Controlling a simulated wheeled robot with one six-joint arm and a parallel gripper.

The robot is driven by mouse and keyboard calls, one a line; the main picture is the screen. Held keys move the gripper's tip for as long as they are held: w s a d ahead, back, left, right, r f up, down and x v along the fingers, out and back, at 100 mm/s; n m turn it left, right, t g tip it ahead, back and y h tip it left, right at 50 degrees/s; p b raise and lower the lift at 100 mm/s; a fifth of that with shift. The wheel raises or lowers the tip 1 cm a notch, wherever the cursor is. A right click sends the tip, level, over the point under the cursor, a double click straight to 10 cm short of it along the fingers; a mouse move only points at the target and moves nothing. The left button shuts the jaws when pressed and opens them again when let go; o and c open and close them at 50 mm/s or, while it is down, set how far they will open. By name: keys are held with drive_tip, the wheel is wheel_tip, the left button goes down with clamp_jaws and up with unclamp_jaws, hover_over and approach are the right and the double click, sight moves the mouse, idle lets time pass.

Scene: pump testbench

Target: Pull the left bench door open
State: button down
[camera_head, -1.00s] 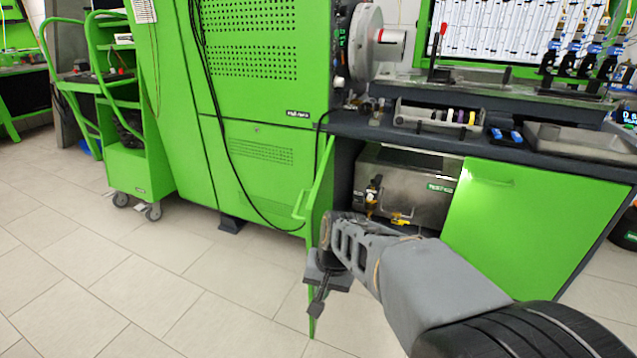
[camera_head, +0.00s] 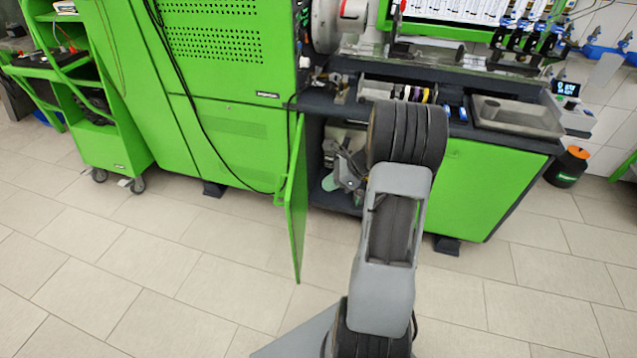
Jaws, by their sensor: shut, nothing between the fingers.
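The left bench door (camera_head: 297,210) is green and stands swung open, seen nearly edge-on, jutting out from the bench front. Its small handle (camera_head: 280,193) is on the door's left face. My gripper (camera_head: 342,178) is shut and empty. It shows small and dark to the right of the door, in front of the open compartment (camera_head: 318,196), apart from the handle. My arm hides much of the compartment and its metal box.
The green right bench door (camera_head: 490,185) is closed. The large green machine cabinet (camera_head: 230,130) stands at left, with a dark cable hanging down it. A green cart (camera_head: 115,145) is further left. An orange-lidded black bin (camera_head: 567,167) stands at right. The tiled floor in front is free.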

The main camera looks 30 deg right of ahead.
sight(290, 200)
drive_tip(key=x, duration=0.3)
drive_tip(key=a+r+x, duration=0.1)
drive_tip(key=x, duration=0.6)
drive_tip(key=shift+w+a+r, duration=0.1)
drive_tip(key=shift+w+a, duration=0.2)
drive_tip(key=shift+w, duration=0.1)
drive_tip(key=shift+w+a, duration=0.4)
drive_tip(key=shift+a, duration=0.1)
